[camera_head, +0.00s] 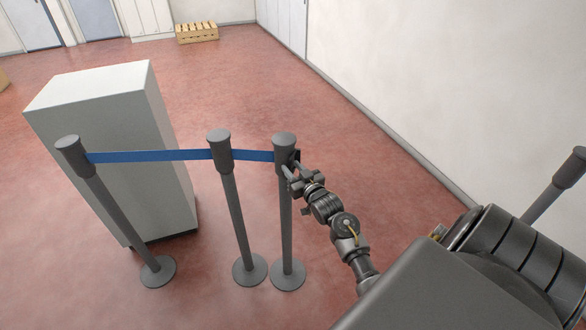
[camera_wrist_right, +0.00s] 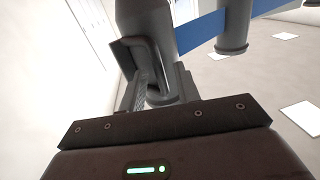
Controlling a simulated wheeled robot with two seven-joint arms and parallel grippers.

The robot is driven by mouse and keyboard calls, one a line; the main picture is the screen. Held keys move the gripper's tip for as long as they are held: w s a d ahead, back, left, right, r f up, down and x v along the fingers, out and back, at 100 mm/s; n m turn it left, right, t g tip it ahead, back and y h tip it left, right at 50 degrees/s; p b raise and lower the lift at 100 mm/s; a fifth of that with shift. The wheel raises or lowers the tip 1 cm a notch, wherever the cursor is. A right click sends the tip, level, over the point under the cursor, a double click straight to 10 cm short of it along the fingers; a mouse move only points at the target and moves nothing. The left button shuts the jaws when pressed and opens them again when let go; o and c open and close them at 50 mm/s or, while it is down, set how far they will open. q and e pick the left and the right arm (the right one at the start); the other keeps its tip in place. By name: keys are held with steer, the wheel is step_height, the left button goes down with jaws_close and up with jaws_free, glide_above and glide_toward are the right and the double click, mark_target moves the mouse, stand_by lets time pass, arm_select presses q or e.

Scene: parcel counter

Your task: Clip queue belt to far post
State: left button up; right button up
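A blue queue belt (camera_head: 150,156) runs from the left post (camera_head: 110,205) past the middle post (camera_head: 236,210) to the head of the third post (camera_head: 285,141). My right gripper (camera_head: 292,172) is at the third post, just below its head, beside a small dark piece (camera_head: 297,156) on its right side. In the right wrist view, the post head (camera_wrist_right: 145,18) and a dark bracket-like piece (camera_wrist_right: 128,52) are right at the fingers (camera_wrist_right: 158,92). The fingers look apart, but whether they grip the piece is unclear. My left gripper is out of view.
Another grey post (camera_head: 556,187) stands at the right edge, partly cut off. A tall white cabinet (camera_head: 125,110) stands behind the left posts. A wooden crate (camera_head: 197,32) lies at the back. A white wall (camera_head: 450,90) bounds the right; red floor between is clear.

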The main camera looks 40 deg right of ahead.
steer(key=shift+w, duration=0.1)
jaws_close()
stand_by(0.4)
